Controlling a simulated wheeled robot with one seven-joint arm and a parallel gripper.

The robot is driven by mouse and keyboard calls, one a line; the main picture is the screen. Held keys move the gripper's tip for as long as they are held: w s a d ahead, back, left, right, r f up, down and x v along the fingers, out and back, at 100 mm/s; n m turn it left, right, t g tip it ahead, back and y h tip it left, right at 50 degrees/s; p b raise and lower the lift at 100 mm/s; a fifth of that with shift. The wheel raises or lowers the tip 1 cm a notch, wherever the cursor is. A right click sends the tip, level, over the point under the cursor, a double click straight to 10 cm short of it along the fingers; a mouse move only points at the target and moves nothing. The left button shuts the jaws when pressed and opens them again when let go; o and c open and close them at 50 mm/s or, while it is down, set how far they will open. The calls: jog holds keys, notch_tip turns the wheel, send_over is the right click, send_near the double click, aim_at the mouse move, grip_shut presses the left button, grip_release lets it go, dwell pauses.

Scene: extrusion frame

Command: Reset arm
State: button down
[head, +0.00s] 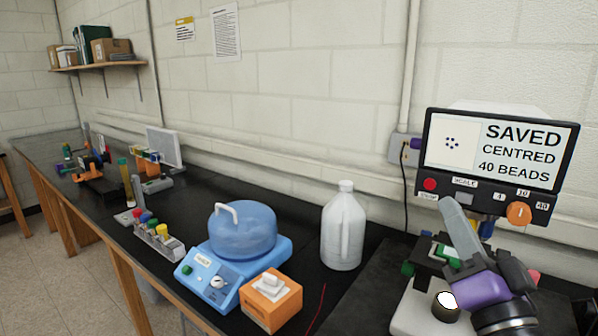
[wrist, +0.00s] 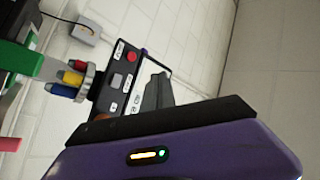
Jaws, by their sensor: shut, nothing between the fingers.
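My gripper (head: 450,204) rises from the purple and black arm at the lower right of the head view. Its grey fingers point up and slightly left, in front of the microscope's screen unit (head: 500,150). In the wrist view, the dark grey fingers (wrist: 157,88) are together with nothing between them. The purple wrist housing with a small lit indicator fills the bottom of that view. The screen reads "SAVED CENTRED 40 BEADS". My arm hides part of the microscope below the screen.
A white jug (head: 343,228), an orange box (head: 270,300) and a blue device with a domed lid (head: 242,232) stand left of my arm. A tube rack (head: 155,240) is farther left. The wrist view shows coloured objectives (wrist: 68,82) and a wall socket (wrist: 86,30).

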jog(key=s+f+n+g+h, duration=0.2)
jog(key=s+f+n+h, duration=0.15)
jog(key=s+f, duration=1.45)
jog(key=s+a+f+n+g+y+b, duration=0.1)
jog(key=s+f+n+g, duration=0.1)
jog(key=s+f, duration=0.5)
jog(key=s+a+f+n+g+y, duration=0.1)
jog(key=s+f+g, duration=0.3)
jog(key=s+f, duration=0.4)
jog(key=s, duration=0.4)
jog(key=shift+n+y+b, duration=0.35)
jog(key=shift+s, duration=0.1)
